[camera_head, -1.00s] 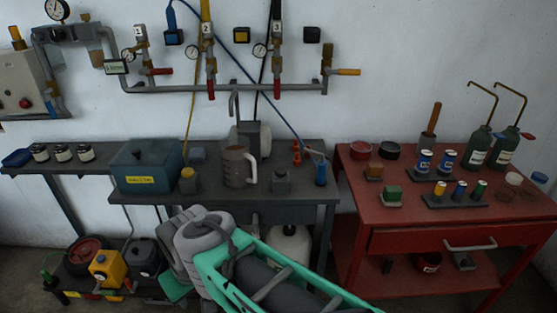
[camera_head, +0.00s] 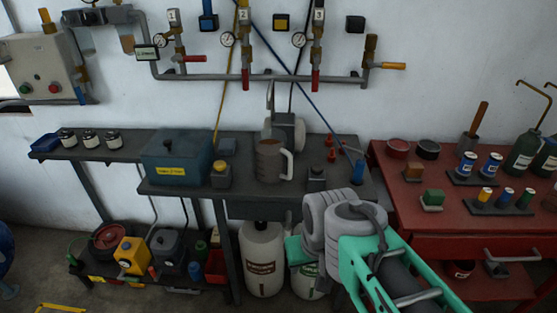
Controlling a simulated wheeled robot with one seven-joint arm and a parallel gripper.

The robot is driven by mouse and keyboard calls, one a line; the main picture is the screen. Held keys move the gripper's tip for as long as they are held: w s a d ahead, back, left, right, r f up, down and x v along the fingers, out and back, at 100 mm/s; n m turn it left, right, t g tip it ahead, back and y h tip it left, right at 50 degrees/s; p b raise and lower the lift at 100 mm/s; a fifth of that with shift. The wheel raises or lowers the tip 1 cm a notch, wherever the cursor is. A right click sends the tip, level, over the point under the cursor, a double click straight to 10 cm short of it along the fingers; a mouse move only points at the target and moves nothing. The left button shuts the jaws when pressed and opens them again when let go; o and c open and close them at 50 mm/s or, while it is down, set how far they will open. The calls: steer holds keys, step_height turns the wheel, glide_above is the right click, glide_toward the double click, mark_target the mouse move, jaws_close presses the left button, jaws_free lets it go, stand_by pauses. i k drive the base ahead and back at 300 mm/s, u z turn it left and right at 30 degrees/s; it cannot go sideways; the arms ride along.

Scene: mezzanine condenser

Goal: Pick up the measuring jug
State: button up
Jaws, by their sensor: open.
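The measuring jug (camera_head: 269,163) is a grey-brown jug with a pale handle on its right side. It stands upright on the dark grey bench, near the middle of the view. My arm, with grey rounded joints and a green link, rises from the lower right in front of the bench. My gripper's fingers do not show, and the arm's end is hidden behind its own joints or out of frame. The arm is apart from the jug in the picture, below and to the right of it.
A blue-grey box (camera_head: 176,158) and a small yellow-capped block (camera_head: 220,175) stand left of the jug. A grey block (camera_head: 317,178) and red fittings (camera_head: 331,148) are to its right. A pipe (camera_head: 260,77) crosses the wall above. A red table (camera_head: 440,213) stands at right.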

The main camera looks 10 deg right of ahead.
mark_target(276, 160)
steer(key=u, duration=1.6)
steer(key=i, duration=0.75)
